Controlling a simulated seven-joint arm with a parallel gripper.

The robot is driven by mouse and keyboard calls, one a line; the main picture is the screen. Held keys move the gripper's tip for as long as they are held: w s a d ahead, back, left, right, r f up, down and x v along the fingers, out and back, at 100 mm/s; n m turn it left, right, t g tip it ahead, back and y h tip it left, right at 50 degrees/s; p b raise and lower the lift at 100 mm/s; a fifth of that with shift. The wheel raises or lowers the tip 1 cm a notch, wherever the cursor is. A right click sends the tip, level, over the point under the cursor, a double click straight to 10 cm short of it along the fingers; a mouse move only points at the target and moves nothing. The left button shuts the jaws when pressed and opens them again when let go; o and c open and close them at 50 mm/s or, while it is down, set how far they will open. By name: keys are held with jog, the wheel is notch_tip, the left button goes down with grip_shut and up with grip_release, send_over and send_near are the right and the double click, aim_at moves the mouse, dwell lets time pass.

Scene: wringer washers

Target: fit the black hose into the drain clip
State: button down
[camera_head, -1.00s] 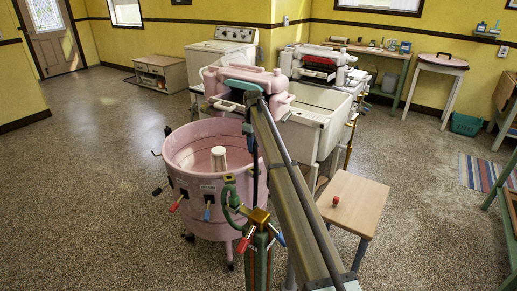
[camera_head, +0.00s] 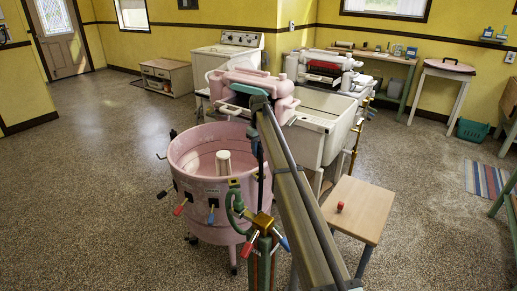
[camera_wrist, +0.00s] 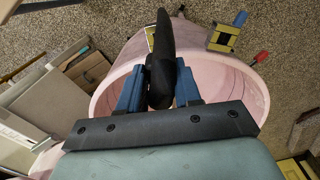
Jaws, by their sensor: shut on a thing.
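The black hose (camera_wrist: 160,75) stands between the two blue fingers of my gripper (camera_wrist: 158,88) in the wrist view. The gripper is shut on it. In the head view the dark hose (camera_head: 260,165) hangs below my arm at the right rim of the pink tub (camera_head: 205,222); my fingers are hard to make out there. A small yellow piece (camera_head: 234,183) on the green pipe beside the tub may be the drain clip. In the wrist view a yellow piece (camera_wrist: 150,38) shows partly behind the hose. The hose looks apart from the clip, but its lower end is hidden.
A brass valve (camera_head: 262,222) with red and blue handles stands by the tub. A wooden stool (camera_head: 358,208) with a red object is to the right. A pink wringer (camera_head: 255,88) and white sink (camera_head: 320,125) stand behind. Open floor lies left.

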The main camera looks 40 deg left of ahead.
aim_at(259, 159)
jog(key=shift+f, duration=2.9)
jog(key=shift+f, duration=1.85)
dwell(2.8)
jog(key=c, duration=0.7)
grip_release()
jog(key=shift+r, duration=0.1)
